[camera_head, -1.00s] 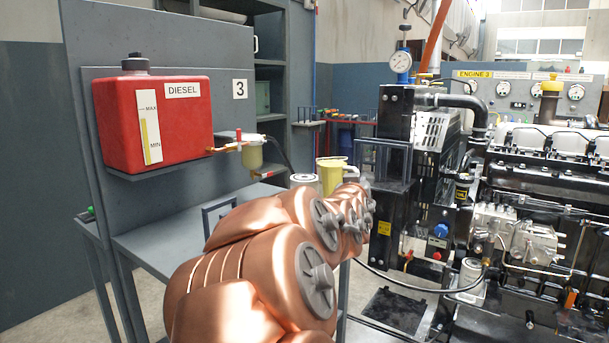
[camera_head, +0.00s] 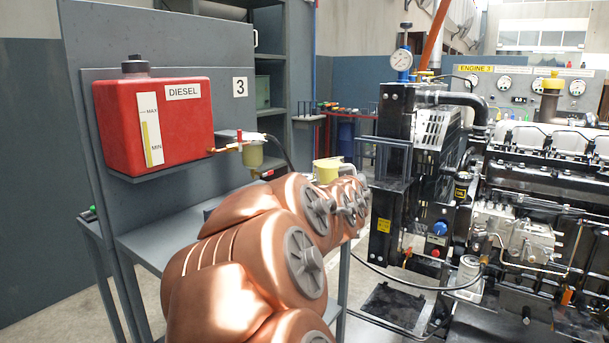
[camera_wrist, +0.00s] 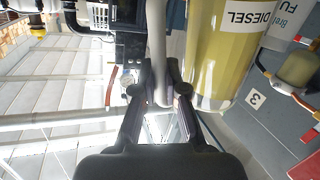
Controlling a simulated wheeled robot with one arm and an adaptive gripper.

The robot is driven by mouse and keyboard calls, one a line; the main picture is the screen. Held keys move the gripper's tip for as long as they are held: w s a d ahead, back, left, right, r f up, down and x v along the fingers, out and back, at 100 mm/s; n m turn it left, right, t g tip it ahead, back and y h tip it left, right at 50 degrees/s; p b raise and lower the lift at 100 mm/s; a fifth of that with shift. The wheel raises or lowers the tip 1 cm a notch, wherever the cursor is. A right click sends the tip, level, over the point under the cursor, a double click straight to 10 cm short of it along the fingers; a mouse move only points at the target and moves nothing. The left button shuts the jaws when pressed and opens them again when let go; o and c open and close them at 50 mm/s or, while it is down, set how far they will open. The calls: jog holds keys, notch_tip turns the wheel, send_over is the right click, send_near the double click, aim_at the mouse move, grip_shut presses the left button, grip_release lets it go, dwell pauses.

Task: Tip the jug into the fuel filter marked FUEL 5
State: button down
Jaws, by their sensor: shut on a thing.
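The yellow jug (camera_head: 327,170) shows above my arm in the head view, its lower part hidden. In the wrist view the jug (camera_wrist: 222,55) carries a DIESEL label and fills the upper middle right. My gripper (camera_wrist: 160,98) is shut on its pale grey handle (camera_wrist: 157,45). The jug looks roughly upright and clear of the bench. A white canister (camera_wrist: 288,28) stands beyond the jug in the wrist view, with only the letters "FU" readable. Its number is out of view, and my arm hides it in the head view.
A red diesel tank (camera_head: 155,125) sits on a shelf of the grey panel marked 3 (camera_head: 239,88). A filter bowl (camera_head: 253,155) hangs beside it. The bench top (camera_head: 155,240) is partly clear. A black stand (camera_head: 393,150) and an engine (camera_head: 540,200) are to the right.

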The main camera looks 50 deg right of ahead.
aim_at(342, 164)
jog(key=shift+w+d+r+n+g+y+p, duration=0.1)
jog(key=shift+w+r+n+g+y+p, duration=0.3)
jog(key=shift+p, duration=0.7)
jog(key=shift+w+r+n+g+p, duration=0.1)
jog(key=shift+w+r+n+p, duration=0.5)
jog(key=shift+p, duration=0.5)
dwell(1.1)
jog(key=shift+w+d+r+n+g+y+p, duration=0.15)
jog(key=shift+w+r+p, duration=0.15)
jog(key=shift+r+p, duration=0.4)
jog(key=shift+w+a+r+n+g+y+p, duration=0.15)
jog(key=shift+w+r+p, duration=0.25)
jog(key=shift+p, duration=0.55)
jog(key=shift+w+d+r+n+g+p, duration=0.15)
jog(key=shift+w+r+n+p, duration=0.1)
jog(key=shift+r+p, duration=0.45)
dwell(0.6)
jog(key=shift+w+r+n+p, duration=0.2)
jog(key=shift+w+n+p, duration=0.1)
jog(key=shift+p, duration=0.85)
dwell(0.6)
